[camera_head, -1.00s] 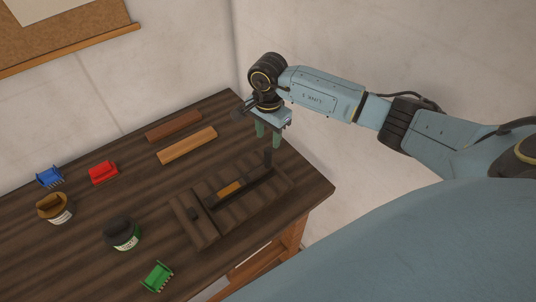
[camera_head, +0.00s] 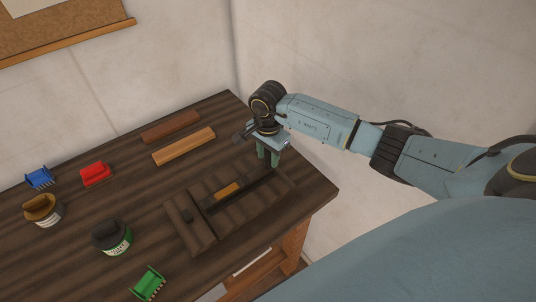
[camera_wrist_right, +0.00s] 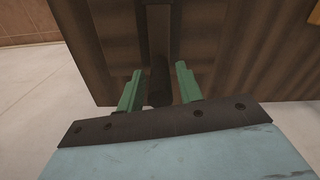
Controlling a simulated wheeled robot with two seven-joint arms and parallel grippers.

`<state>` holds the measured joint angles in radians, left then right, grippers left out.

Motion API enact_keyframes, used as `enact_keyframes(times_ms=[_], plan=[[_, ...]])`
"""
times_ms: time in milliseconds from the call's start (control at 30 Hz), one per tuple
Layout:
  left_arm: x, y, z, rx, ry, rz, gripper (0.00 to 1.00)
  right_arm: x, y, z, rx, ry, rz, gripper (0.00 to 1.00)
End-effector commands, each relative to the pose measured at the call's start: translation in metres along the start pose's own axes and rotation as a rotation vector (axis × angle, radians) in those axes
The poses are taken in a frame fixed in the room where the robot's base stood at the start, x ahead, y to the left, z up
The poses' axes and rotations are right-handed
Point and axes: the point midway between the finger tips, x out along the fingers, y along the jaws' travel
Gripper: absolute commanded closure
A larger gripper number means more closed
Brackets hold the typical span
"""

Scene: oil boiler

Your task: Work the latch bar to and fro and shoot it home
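The latch bar (camera_head: 252,184) is a dark strip lying in a channel across a brown slatted wooden panel (camera_head: 233,214) on the workbench. An orange-brown patch (camera_head: 228,190) shows midway along the channel. My right gripper (camera_head: 267,160) is low at the bar's far right end, and its green fingers hide the upright handle there in the head view. In the right wrist view the gripper (camera_wrist_right: 158,85) is open, with the dark handle (camera_wrist_right: 160,88) between its fingers. A gap shows on both sides of the handle. My left gripper is out of view.
The dark bench (camera_head: 100,195) also holds two wooden bars (camera_head: 184,147), blue (camera_head: 39,178), red (camera_head: 96,173) and green (camera_head: 147,284) brush-like pieces, and two jars (camera_head: 111,237). A wall stands close behind. The bench's right edge is near the panel.

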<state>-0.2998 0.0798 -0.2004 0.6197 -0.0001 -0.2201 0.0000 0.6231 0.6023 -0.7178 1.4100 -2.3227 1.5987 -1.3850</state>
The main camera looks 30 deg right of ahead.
Motion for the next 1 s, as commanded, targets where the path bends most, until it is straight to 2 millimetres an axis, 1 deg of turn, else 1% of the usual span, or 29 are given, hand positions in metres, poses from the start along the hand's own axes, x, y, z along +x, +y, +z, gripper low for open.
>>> enact_keyframes(times_ms=[33, 200, 267, 433, 500, 567, 800, 900, 1000], plan=[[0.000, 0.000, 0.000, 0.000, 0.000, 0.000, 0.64, 0.000, 0.000, 0.000, 0.000, 0.000, 0.000, 0.71], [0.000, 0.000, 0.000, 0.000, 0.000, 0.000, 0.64, 0.000, 0.000, 0.000, 0.000, 0.000, 0.000, 0.93], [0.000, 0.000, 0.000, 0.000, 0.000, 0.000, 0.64, 0.000, 0.000, 0.000, 0.000, 0.000, 0.000, 1.00], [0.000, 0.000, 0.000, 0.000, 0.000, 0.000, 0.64, 0.000, 0.000, 0.000, 0.000, 0.000, 0.000, 1.00], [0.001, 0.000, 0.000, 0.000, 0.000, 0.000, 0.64, 0.000, -0.001, 0.003, -0.001, -0.001, -0.001, 1.00], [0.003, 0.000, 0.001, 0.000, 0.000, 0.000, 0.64, 0.000, -0.003, 0.010, -0.003, -0.001, -0.002, 1.00], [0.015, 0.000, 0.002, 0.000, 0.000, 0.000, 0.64, 0.001, -0.011, 0.050, -0.005, -0.001, -0.002, 1.00], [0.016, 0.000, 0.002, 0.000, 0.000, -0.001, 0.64, 0.001, -0.012, 0.058, -0.003, -0.001, 0.000, 1.00], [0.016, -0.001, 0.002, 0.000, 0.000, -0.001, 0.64, 0.000, -0.011, 0.060, -0.001, -0.003, 0.001, 1.00]])
